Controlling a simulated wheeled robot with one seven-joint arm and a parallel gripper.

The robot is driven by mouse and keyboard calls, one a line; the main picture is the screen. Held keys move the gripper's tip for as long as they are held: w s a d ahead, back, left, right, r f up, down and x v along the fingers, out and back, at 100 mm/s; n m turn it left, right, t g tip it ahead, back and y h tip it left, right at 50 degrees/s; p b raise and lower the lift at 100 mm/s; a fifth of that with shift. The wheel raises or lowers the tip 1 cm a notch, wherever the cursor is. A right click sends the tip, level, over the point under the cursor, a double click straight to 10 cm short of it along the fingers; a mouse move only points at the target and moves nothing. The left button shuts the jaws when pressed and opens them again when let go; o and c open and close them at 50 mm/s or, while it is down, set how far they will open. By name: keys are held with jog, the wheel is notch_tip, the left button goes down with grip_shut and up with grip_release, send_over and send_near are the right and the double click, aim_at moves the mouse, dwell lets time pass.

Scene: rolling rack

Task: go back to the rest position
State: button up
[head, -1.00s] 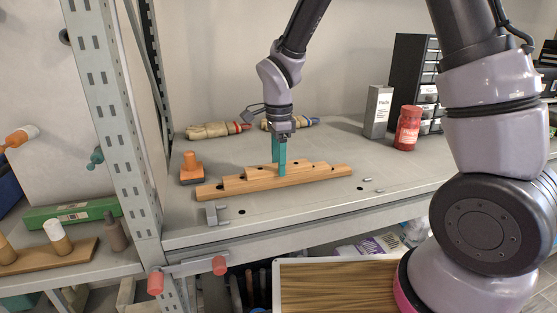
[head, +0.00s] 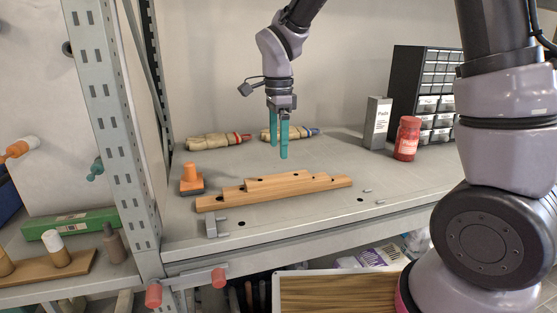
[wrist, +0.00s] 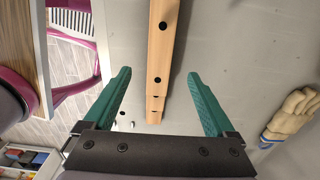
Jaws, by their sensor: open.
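My gripper (head: 279,152) is open and empty, its teal fingers pointing down above the shelf in the head view. It hangs above and slightly behind the stepped wooden block (head: 275,190), apart from it. The block lies on the grey shelf with dark holes along its steps. In the wrist view the open fingers (wrist: 160,78) stand on either side of the block (wrist: 162,50), which lies below with clear space around it.
An orange-handled stamp (head: 191,181) stands left of the block, and a grey bracket (head: 214,227) in front. Tan gloves (head: 218,141) lie behind. A rack post (head: 118,130) rises at left.

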jog(key=shift+r, duration=0.95)
jog(key=s+d+r+n+t, duration=0.2)
jog(key=s+d+r+n, duration=0.1)
jog(key=d, duration=0.4)
jog(key=s+d+r+n+t+y, duration=0.1)
jog(key=s+d+r+n+t, duration=0.1)
jog(key=s+d+r+n, duration=0.2)
jog(key=s+d+r+n+t+y, duration=0.1)
jog(key=s+d+r+n+t, duration=0.2)
jog(key=s+d+r, duration=0.2)
jog(key=d+r, duration=0.3)
jog(key=d, duration=0.3)
jog(key=shift+d+n, duration=0.3)
jog(key=shift+d, duration=0.1)
jog(key=shift+s, duration=0.1)
